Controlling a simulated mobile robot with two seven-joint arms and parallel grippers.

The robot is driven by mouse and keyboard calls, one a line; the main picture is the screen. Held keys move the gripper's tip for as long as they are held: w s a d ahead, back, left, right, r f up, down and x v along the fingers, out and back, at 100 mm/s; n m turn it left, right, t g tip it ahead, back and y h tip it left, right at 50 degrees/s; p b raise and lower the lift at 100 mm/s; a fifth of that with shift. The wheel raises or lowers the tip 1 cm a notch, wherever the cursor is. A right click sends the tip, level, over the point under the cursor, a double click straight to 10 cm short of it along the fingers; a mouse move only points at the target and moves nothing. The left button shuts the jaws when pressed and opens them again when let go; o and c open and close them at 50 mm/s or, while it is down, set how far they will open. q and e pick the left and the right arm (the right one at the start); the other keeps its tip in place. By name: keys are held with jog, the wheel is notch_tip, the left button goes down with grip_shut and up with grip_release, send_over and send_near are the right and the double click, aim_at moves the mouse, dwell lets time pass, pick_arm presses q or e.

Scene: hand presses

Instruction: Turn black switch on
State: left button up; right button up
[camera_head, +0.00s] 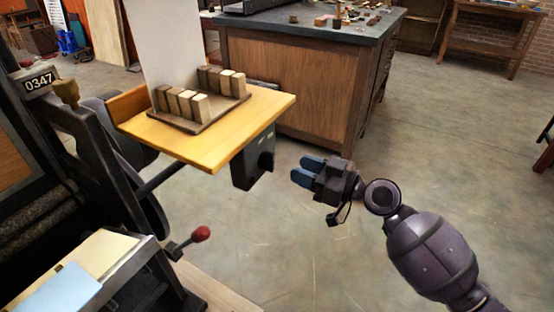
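A black switch box (253,160) hangs under the right edge of the small wooden shelf. A dark knob-like part shows on its right face; its setting is too small to tell. My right gripper (307,170) is to the right of the box and apart from it, over the floor. Its two blue fingertips point left toward the box, with a narrow gap and nothing between them. My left gripper is not in view.
The wooden shelf (190,148) carries a dark tray with several small blocks (180,102). A dark hand press with a red-knobbed lever (201,234) stands at the lower left. A large wooden workbench (290,85) stands behind. The floor around my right arm is clear.

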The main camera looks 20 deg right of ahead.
aim_at(273, 159)
jog(key=x, duration=0.7)
grip_shut()
